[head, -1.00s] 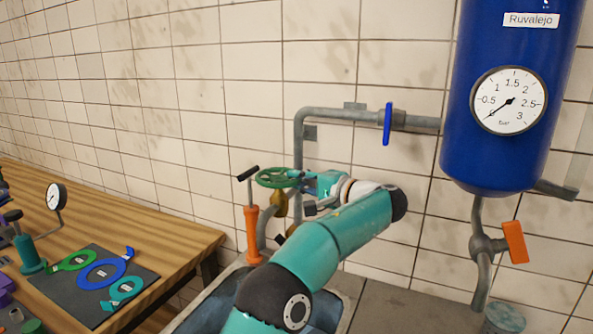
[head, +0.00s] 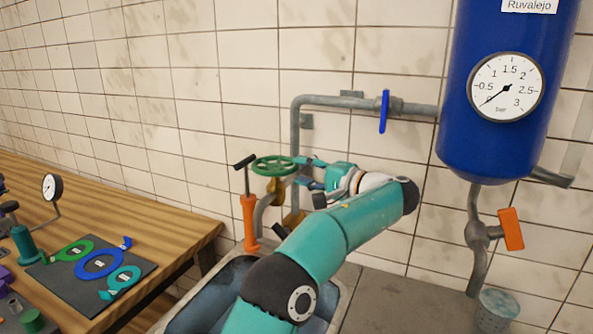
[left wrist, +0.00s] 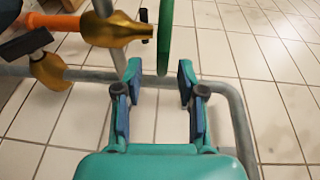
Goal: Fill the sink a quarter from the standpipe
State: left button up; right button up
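A green handwheel (head: 274,165) sits on top of a brass valve (head: 277,190) on the grey standpipe beside the sink. The sink (head: 347,287) is a basin with a dark inside, partly hidden behind my left arm. My left gripper (head: 306,172) is open and empty, just right of the handwheel. In the left wrist view the two fingers (left wrist: 159,84) are spread apart, and the handwheel (left wrist: 163,40) shows edge-on, ahead of the gap between them. The water level in the sink cannot be told. My right gripper is not in view.
An orange-bodied pump (head: 249,222) with a black handle stands left of the handwheel. A blue lever (head: 384,112) is on the wall pipe. A blue tank (head: 505,150) with a gauge and an orange-handled valve (head: 511,229) is at right. A wooden bench (head: 150,215) is at left.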

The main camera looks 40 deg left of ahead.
pick_arm(q)
jog(key=d, duration=0.9)
jog(key=shift+w+r, duration=0.15)
jog(key=shift+r, duration=0.1)
jog(key=shift+f, duration=0.1)
dwell(0.5)
